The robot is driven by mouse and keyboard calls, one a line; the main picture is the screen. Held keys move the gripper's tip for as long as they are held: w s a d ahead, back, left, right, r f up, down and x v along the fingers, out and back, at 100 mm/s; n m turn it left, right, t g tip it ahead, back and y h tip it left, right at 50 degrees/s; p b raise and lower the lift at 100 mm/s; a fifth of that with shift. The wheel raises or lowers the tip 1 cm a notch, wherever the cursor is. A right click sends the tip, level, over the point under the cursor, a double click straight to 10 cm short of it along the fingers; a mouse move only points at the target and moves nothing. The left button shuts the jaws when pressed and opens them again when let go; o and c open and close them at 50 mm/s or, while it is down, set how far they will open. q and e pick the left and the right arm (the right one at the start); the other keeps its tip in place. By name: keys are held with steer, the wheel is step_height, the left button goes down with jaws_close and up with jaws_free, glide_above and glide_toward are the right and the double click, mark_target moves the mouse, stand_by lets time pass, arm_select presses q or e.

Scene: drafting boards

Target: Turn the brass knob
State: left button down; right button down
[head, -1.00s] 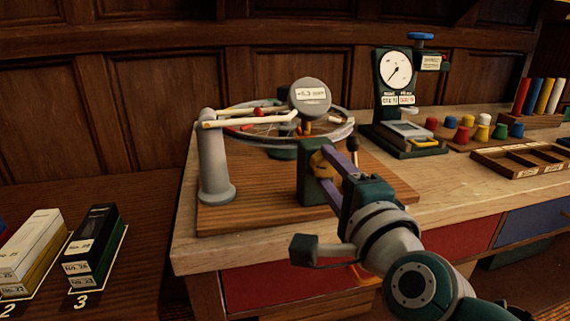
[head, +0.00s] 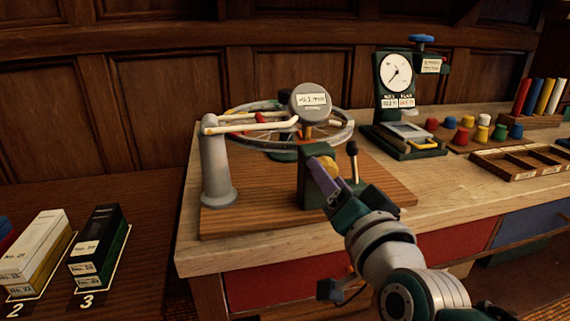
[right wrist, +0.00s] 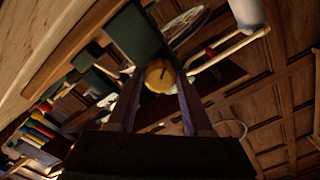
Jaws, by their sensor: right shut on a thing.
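The brass knob (head: 329,167) sits on the front of a green block (head: 313,190) on the wooden base of the wheel rig. In the right wrist view the knob (right wrist: 160,76) lies between the two purple fingertips, its dark mark line facing me. My right gripper (head: 322,172) is shut on the knob, with its purple fingers around it. The fingers hide part of the knob in the head view. A grey round gauge (head: 310,100) with a digital readout stands above, over the spoked wheel (head: 340,130). My left gripper is not in view.
A black-knobbed lever (head: 353,165) stands just right of the knob. A grey post (head: 217,170) with a white arm is at the left. A dial press (head: 396,90), coloured pegs and a divided tray (head: 520,160) are to the right.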

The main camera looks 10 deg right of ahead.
steer(key=shift+n, duration=1)
steer(key=shift+c, duration=1.5)
jaws_free()
steer(key=shift+s, duration=0.1)
steer(key=s+p, duration=0.2)
steer(key=s, duration=0.7)
steer(key=shift+s+d, duration=0.2)
steer(key=shift+s, duration=0.15)
